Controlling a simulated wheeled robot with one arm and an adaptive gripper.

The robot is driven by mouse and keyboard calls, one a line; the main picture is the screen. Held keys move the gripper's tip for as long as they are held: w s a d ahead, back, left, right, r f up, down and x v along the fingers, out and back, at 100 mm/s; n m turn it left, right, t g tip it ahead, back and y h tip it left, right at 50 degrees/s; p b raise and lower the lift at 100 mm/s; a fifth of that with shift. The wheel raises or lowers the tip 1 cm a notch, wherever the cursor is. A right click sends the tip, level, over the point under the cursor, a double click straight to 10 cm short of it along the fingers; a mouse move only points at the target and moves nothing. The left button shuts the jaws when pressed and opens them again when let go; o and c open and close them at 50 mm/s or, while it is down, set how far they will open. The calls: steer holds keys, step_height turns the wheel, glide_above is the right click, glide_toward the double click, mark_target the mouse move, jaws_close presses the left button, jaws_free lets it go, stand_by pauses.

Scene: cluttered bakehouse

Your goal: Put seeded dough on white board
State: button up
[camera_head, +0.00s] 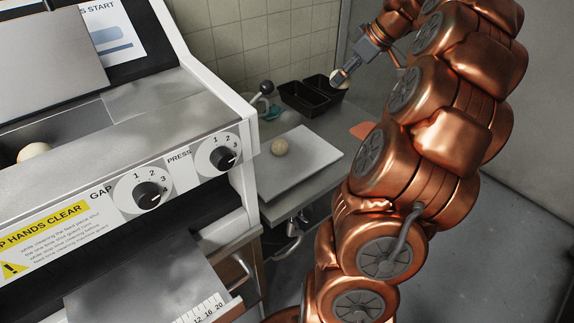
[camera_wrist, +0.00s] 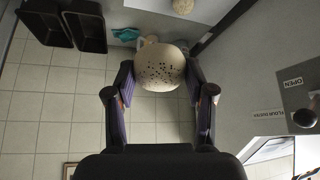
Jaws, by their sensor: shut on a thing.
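The seeded dough (camera_wrist: 161,68) is a pale round ball with dark specks. My gripper (camera_wrist: 160,80) is shut on it, one finger on each side. In the head view my gripper (camera_head: 340,79) is raised near the tiled wall, and the held dough (camera_head: 345,80) shows only partly behind the fingers. The white board (camera_head: 302,160) lies on the grey counter, lower and nearer than my gripper. A plain pale dough ball (camera_head: 279,147) rests on the board towards its left. The board's edge (camera_wrist: 222,12) and that ball (camera_wrist: 183,6) also show at the top of the wrist view.
Black tins (camera_head: 300,97) stand at the back of the counter, beside a teal item (camera_head: 268,108). A flat orange item (camera_head: 362,130) lies right of the board. A large white machine (camera_head: 110,120) with knobs fills the left. The board's right part is clear.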

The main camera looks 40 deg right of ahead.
steer(key=s+a+f+m+b, duration=0.1)
steer(key=s+a+f+b, duration=0.25)
steer(key=f, duration=0.65)
steer(key=s+a+f+m+b, duration=0.1)
steer(key=s+a+f+b, duration=0.3)
steer(key=f, duration=0.5)
steer(key=p, duration=0.3)
glide_above(309, 146)
steer(key=s, duration=0.2)
steer(key=shift+s+d+f+h, duration=0.1)
steer(key=shift+f+h, duration=0.1)
steer(key=shift+f, duration=0.15)
steer(key=shift+s+d+f+h, duration=0.1)
steer(key=shift+f+h, duration=0.1)
steer(key=shift+f, duration=0.15)
step_height(309, 146, down, 3)
steer(key=shift+w+f+p, duration=0.1)
steer(key=shift+f+p, duration=0.05)
steer(key=shift+p, duration=0.3)
steer(key=shift+f, duration=0.15)
steer(key=shift+f+b, duration=0.25)
steer(key=shift+b, duration=0.1)
steer(key=o, duration=0.9)
steer(key=shift+r, duration=0.1)
steer(key=shift+c, duration=0.2)
